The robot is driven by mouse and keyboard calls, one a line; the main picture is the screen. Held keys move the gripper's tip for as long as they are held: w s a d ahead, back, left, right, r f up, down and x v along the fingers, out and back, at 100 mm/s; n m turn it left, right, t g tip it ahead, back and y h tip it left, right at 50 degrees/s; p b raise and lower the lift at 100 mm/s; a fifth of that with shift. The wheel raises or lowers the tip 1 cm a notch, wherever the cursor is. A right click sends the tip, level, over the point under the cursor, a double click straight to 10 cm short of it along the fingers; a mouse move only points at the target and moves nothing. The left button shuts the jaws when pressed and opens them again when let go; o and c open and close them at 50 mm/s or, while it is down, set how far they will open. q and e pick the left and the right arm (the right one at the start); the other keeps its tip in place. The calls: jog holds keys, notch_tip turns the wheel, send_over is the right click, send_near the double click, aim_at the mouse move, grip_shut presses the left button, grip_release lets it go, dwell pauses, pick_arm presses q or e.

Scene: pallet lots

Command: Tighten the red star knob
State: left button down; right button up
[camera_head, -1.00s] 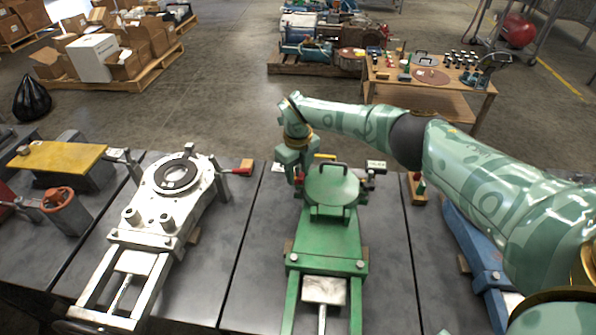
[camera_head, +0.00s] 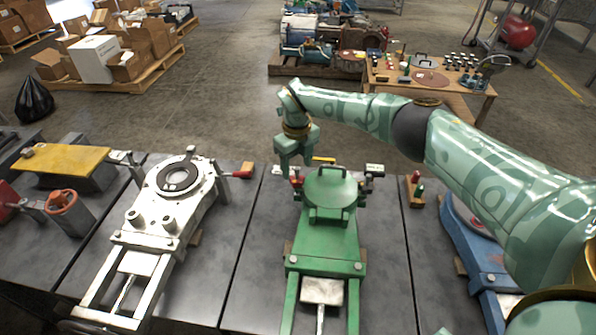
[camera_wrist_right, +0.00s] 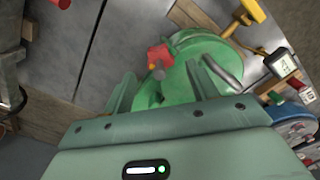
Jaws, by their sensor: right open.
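A small red knob (camera_head: 297,181) sits at the left edge of the green machine (camera_head: 325,238), beside its round plate (camera_head: 333,187). My right gripper (camera_head: 296,166) points down just above and behind this knob, open and empty. In the right wrist view the red knob (camera_wrist_right: 158,55) shows beyond and between the two spread fingers (camera_wrist_right: 160,88), apart from them; its star shape is hard to make out. The round green plate and its metal handle (camera_wrist_right: 226,74) lie beyond the right finger. My left gripper is not in view.
A yellow bar (camera_head: 324,160) and a white tag (camera_head: 375,168) stand behind the green plate. A wooden block (camera_head: 411,190) with red and green pieces stands to its right. A white machine (camera_head: 150,225) is on the left and a blue one (camera_head: 485,262) on the right.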

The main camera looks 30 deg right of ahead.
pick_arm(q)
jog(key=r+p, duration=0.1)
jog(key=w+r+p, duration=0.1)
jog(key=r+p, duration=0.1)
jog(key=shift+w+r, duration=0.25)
pick_arm(e)
notch_tip(320, 180, up, 12)
jog(key=shift+r, duration=0.1)
